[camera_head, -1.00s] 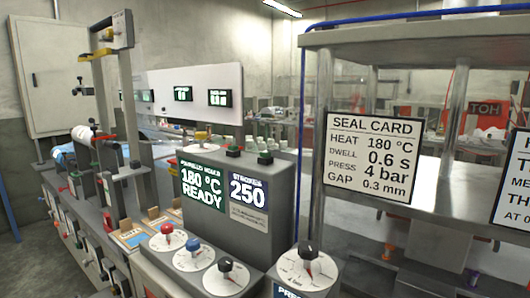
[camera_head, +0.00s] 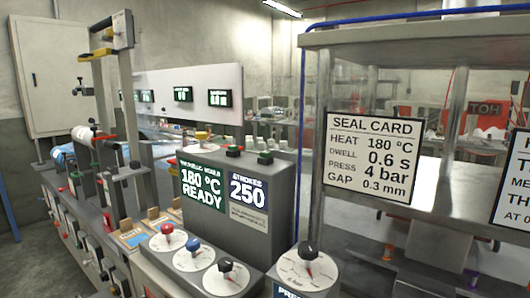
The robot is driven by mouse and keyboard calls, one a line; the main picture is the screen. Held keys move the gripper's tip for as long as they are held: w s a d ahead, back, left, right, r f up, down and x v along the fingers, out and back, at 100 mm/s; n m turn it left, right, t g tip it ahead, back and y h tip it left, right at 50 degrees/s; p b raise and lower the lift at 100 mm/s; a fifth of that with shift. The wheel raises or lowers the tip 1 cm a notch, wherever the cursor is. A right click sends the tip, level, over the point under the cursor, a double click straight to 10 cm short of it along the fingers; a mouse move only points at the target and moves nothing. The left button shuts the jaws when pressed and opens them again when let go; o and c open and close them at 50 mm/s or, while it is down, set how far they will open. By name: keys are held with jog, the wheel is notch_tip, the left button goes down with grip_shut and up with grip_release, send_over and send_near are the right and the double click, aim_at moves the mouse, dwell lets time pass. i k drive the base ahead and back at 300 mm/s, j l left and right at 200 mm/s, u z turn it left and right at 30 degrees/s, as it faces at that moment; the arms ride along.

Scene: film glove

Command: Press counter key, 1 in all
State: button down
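A grey console (camera_head: 262,205) stands at the middle of the view. Its front carries a counter panel (camera_head: 248,192) reading "STROKES 250" and a green display (camera_head: 202,188) reading "180 °C READY". I cannot tell which of these is the counter key. My gripper is not in view.
Dials with red (camera_head: 166,230), blue (camera_head: 193,245) and black knobs (camera_head: 226,266) sit in front of the console, with another black-knobbed dial (camera_head: 308,251) at right. A seal card (camera_head: 370,155) hangs on the metal rack at right. A machine with upright posts (camera_head: 128,95) stands left.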

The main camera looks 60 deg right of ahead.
aim_at(263, 154)
jog(key=i+l, duration=0.1)
jog(key=i, duration=0.9)
jog(key=i+z, duration=0.1)
jog(key=z, duration=1.55)
